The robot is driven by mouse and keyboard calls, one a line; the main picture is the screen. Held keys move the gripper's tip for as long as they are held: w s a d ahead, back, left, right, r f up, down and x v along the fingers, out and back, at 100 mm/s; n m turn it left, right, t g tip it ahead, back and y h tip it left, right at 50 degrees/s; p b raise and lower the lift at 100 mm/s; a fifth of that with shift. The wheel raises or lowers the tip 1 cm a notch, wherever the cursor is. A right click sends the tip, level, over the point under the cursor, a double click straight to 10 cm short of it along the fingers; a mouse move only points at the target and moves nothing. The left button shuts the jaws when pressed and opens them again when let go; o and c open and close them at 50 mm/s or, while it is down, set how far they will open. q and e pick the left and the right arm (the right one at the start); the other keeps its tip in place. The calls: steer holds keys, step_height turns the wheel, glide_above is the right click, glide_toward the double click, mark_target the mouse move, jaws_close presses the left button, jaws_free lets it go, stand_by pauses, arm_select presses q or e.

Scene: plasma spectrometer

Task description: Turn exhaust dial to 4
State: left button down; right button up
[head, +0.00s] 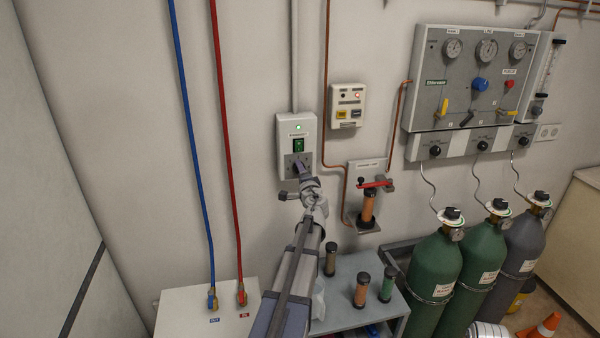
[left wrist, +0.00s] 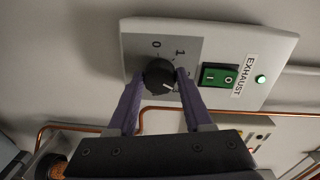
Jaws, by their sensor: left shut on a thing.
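The white exhaust control box (head: 284,149) is on the wall in the head view, and its plate (left wrist: 272,45) fills the upper part of the left wrist view. The black exhaust dial (left wrist: 157,74) sits on the box's grey panel (left wrist: 137,45). My left gripper (head: 299,165) reaches the dial from below; in the left wrist view its purple fingers (left wrist: 157,88) are closed on the dial's two sides. The dial's white mark points down and right in that view, past the 0 and 1 labels. The numeral beside it is too small and partly hidden to read.
A green rocker switch (left wrist: 218,77) and a lit green lamp (left wrist: 261,79) are beside the dial. A small alarm box (head: 347,105) and a copper pipe (head: 325,75) are to the right. A grey cart (head: 345,268) with tubes stands below.

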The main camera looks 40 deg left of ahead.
arm_select(q)
steer(key=shift+w+d+m+g+y, duration=0.1)
steer(key=shift+m+g+y, duration=0.1)
steer(key=shift+m, duration=3.25)
steer(key=shift+d+m+g+y, duration=0.1)
steer(key=shift+m+y, duration=0.1)
steer(key=shift+m, duration=3.25)
steer(key=shift+c, duration=1.6)
jaws_free()
steer(key=shift+a+r, duration=0.1)
steer(key=v, duration=0.8)
